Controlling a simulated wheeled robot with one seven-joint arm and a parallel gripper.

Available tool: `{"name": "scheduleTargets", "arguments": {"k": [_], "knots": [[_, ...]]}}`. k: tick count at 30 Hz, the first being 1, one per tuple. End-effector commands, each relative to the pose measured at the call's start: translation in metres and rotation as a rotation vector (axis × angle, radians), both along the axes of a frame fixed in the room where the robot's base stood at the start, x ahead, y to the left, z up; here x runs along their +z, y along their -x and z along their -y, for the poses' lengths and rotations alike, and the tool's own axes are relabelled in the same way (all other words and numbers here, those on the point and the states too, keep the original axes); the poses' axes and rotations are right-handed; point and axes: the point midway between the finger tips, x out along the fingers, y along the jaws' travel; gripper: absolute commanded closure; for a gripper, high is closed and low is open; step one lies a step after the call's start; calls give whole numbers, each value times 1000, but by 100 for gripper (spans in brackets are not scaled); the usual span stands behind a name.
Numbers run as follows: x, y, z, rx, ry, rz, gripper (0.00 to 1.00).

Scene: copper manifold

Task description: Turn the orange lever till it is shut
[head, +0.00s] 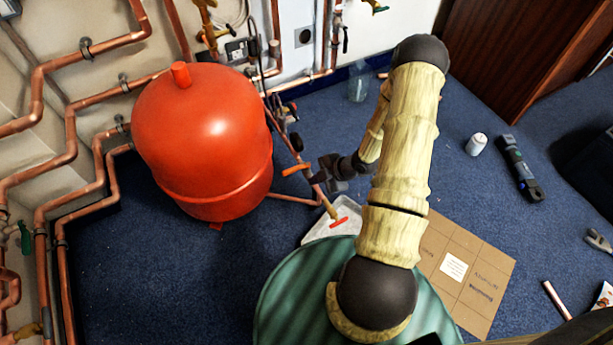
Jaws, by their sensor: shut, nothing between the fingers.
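The orange lever (295,170) is a short bar on the copper pipe to the right of the red tank. It lies nearly level, its right end close to my gripper. My gripper (318,176) is dark, shut and empty, just right of the lever. I cannot tell whether the fingertips touch the lever. The valve body under the lever is too small to make out.
The red tank (205,140) stands just left of the lever. A red handle (339,222) sits lower on the pipe, over a white tray (318,232). A cardboard sheet (490,290) lies at right. Copper pipes (70,130) line the wall.

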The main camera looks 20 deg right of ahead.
Motion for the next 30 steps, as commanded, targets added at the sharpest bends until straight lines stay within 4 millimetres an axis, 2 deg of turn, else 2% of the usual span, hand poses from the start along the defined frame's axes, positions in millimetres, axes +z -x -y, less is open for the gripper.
{"name": "scheduleTargets", "arguments": {"k": [1, 6, 26, 30], "knots": [[13, 4, 4, 1, 0, -2, 100], [26, 14, 12, 6, 0, -3, 100], [28, 17, 19, -5, 2, -4, 100], [42, 12, 20, -36, 28, -30, 100]]}}
